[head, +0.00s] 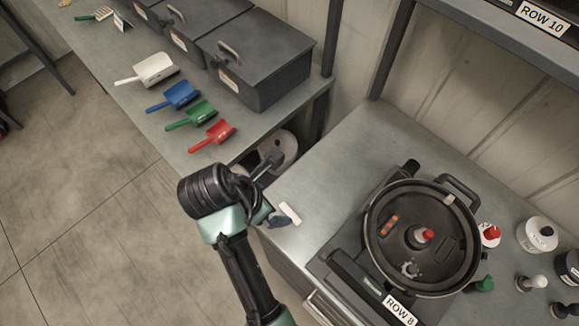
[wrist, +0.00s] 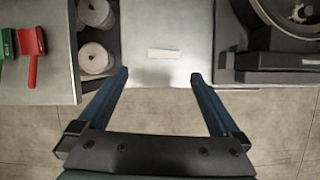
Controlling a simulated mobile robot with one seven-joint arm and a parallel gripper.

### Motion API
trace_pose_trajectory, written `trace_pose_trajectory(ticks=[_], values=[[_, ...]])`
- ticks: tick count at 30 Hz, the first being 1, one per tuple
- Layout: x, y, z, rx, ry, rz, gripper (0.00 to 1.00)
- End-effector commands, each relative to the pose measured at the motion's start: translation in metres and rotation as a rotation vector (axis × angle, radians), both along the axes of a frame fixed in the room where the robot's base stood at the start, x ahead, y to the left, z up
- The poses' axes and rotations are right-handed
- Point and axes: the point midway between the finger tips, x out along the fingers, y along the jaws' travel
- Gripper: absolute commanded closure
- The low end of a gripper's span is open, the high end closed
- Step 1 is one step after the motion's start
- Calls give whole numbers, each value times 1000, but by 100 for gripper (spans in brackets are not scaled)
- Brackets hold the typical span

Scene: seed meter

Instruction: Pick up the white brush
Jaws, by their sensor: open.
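The white brush (head: 290,213) shows as a small, plain white bar lying on the metal bench near its front left corner. It also shows in the wrist view (wrist: 164,54), lying crosswise just beyond the fingertips and between their lines. My gripper (wrist: 159,76) is open and empty, its two blue fingers spread wider than the brush is long. In the head view my gripper (head: 279,221) is beside the brush, partly hidden by my own wrist. No contact with the brush shows; the height between them is hard to tell.
A round black seed meter (head: 420,240) stands on the bench to the right. White rolls (wrist: 94,55) sit in the gap left of the bench. Red (head: 213,135), green (head: 192,115), blue (head: 175,96) and white (head: 153,69) scoops lie on the other bench by dark bins (head: 262,58).

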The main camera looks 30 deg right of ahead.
Motion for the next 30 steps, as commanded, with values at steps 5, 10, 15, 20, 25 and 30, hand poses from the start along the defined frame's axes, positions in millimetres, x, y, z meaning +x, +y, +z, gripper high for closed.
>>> trace_pose_trajectory(ticks=[5,10,15,20,25,30], values=[[-7,-9,-24,-6,49,20,0],[-3,-21,-54,-5,46,18,0],[1,-27,-71,-5,39,19,0],[2,-30,-79,-4,38,18,0],[5,-34,-97,-5,39,19,0],[7,-40,-117,-5,39,18,0]])
